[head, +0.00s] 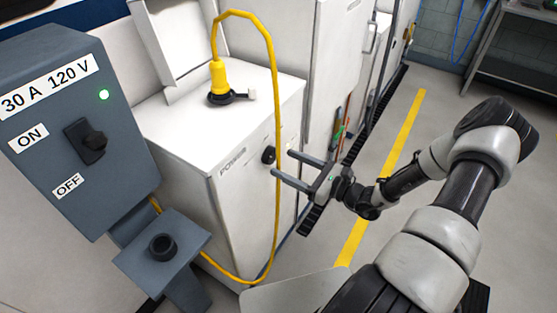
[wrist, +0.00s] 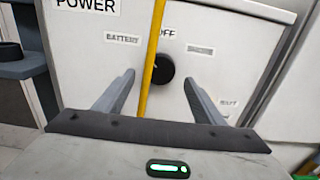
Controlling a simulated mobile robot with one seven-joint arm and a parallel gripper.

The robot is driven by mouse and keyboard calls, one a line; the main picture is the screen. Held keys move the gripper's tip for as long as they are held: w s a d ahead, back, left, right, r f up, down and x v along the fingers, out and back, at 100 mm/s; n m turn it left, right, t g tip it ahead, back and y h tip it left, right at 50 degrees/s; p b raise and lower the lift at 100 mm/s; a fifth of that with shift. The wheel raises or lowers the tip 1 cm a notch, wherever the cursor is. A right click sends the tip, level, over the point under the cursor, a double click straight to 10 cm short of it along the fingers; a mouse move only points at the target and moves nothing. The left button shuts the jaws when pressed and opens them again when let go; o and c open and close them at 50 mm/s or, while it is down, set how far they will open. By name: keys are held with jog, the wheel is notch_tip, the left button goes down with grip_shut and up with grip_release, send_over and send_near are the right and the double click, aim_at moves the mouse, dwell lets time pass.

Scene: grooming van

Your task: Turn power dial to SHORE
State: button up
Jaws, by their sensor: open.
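The power dial (head: 269,155) is a round black knob on the front of the white cabinet marked POWER. In the wrist view the dial (wrist: 165,68) has BATTERY to its left, a partly covered label reading OFF above it, and a blurred label at upper right. I cannot tell which label it points to. My gripper (head: 281,162) is open and empty, its two fingers reaching toward the panel. In the wrist view the gripper (wrist: 159,78) has one finger on each side of the dial, apart from it.
A yellow cable (head: 277,120) hangs from a plug on the cabinet top (head: 180,115). In the wrist view the cable (wrist: 151,60) runs between my fingers and overlaps the dial's left edge. A grey ON/OFF switch box (head: 125,165) with a green light stands at left.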

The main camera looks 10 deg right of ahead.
aim_at(273, 158)
jog(key=shift+x, duration=1.85)
jog(key=c, duration=1.1)
jog(key=shift+o, duration=0.2)
